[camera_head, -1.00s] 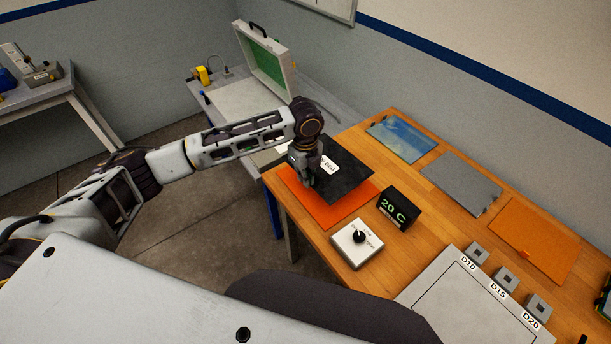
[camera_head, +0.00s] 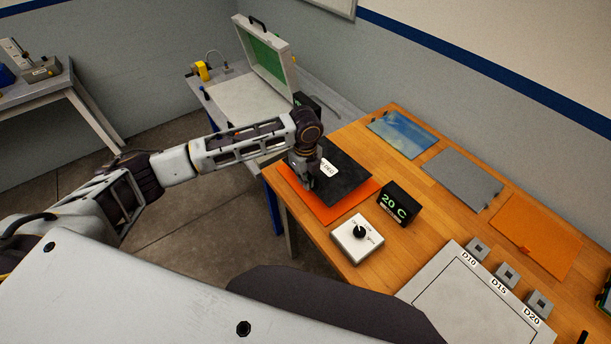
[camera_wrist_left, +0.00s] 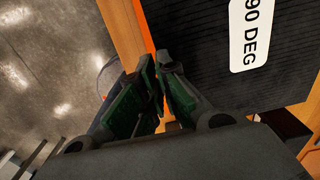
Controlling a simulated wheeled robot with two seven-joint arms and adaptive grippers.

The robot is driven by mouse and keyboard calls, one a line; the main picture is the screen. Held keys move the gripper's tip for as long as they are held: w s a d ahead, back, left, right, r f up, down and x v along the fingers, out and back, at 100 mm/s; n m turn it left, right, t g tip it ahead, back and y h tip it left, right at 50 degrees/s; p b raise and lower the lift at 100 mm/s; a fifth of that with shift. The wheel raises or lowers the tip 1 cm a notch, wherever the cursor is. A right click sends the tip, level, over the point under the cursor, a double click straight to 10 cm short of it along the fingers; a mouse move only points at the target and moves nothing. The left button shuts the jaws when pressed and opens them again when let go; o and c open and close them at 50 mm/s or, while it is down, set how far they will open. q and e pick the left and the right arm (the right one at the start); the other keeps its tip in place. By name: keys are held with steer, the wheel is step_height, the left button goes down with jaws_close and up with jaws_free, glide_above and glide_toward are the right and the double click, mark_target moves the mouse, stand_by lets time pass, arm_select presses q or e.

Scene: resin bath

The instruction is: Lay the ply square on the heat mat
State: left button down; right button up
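The ply square (camera_head: 346,178) is a dark, ribbed sheet with a white label; in the left wrist view (camera_wrist_left: 205,60) the label reads 90 DEG. It lies flat over the orange heat mat (camera_head: 329,214), whose orange shows along the left and front sides. I cannot tell whether the square touches the mat or hangs just above it. My left gripper (camera_head: 306,184) is at the square's left edge; in the left wrist view its green-padded fingers (camera_wrist_left: 157,72) are nearly together, pinching that edge. My right gripper is out of view.
A 20 C display (camera_head: 399,204) and a white knob box (camera_head: 357,239) stand close in front of the mat. Blue (camera_head: 402,135), grey (camera_head: 460,179) and orange (camera_head: 534,238) sheets lie along the back. An open case (camera_head: 265,65) is on the far bench.

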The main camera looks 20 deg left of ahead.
mark_target(305, 195)
arm_select(q)
steer(key=shift+f, duration=0.5)
stand_by(0.6)
steer(key=shift+p, duration=0.45)
steer(key=shift+f+b, duration=0.5)
steer(key=shift+f, duration=2)
stand_by(0.5)
steer(key=c, duration=1.6)
jaws_free()
steer(key=shift+o, duration=0.2)
steer(key=shift+r, duration=0.15)
